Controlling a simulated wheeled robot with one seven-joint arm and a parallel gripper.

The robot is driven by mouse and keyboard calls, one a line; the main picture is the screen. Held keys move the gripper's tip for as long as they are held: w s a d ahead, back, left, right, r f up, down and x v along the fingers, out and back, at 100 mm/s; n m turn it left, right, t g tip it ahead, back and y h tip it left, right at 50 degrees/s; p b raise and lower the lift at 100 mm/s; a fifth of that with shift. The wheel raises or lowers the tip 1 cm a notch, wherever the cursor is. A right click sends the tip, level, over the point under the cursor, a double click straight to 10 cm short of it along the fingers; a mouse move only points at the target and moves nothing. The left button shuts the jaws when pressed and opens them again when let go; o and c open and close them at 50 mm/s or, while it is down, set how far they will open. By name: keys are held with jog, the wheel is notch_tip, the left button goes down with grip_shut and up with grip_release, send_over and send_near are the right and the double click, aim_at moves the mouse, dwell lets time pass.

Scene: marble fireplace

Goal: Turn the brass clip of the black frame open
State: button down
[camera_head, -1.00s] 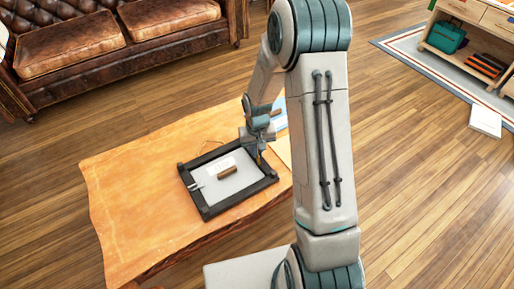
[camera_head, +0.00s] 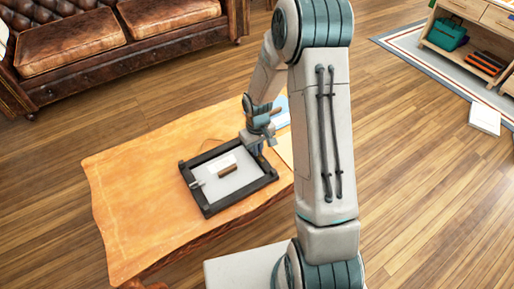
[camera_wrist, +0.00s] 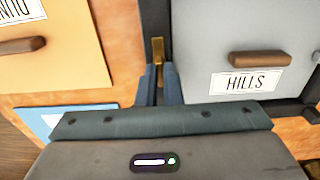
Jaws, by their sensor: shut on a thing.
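The black frame (camera_head: 207,209) lies flat on the wooden table, around a pale grey panel (camera_wrist: 210,50) with a brown wooden handle (camera_wrist: 273,59) and a label reading HILLS. In the wrist view the brass clip (camera_wrist: 157,50) is on the frame's dark bar (camera_wrist: 154,15), its long side running roughly along the bar. My gripper (camera_wrist: 159,84) is shut on the clip's near end, with a blue finger on each side. In the head view my gripper (camera_head: 260,152) is at the frame's right edge, and the clip is hidden there.
An orange panel (camera_wrist: 75,55) with a wooden handle and a partly cut-off label lies left of the frame bar. A blue and white card (camera_wrist: 45,122) is nearby. The left part of the table (camera_head: 125,190) is clear. A brown leather sofa (camera_head: 95,45) stands behind.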

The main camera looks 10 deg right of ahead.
jog(key=c, duration=1.6)
grip_release()
jog(key=shift+r, duration=0.1)
notch_tip(320, 180, up, 14)
jog(key=p, duration=0.3)
jog(key=shift+p, duration=0.3)
jog(key=s+r+m+t+p, duration=0.1)
jog(key=s+r+p, duration=0.5)
jog(key=r, duration=0.5)
jog(key=s+r+m+t+p, duration=0.1)
jog(key=s+r+p, duration=0.5)
jog(key=r, duration=0.5)
jog(key=s+r+m+p, duration=0.2)
jog(key=s+r+p, duration=0.4)
jog(key=r, duration=0.5)
jog(key=shift+s+r+t+p, duration=0.15)
jog(key=shift+s+r+t, duration=0.05)
jog(key=shift+s, duration=0.45)
jog(key=shift+s+r+t+p, duration=0.15)
jog(key=shift+s+t, duration=0.05)
jog(key=shift+s, duration=0.4)
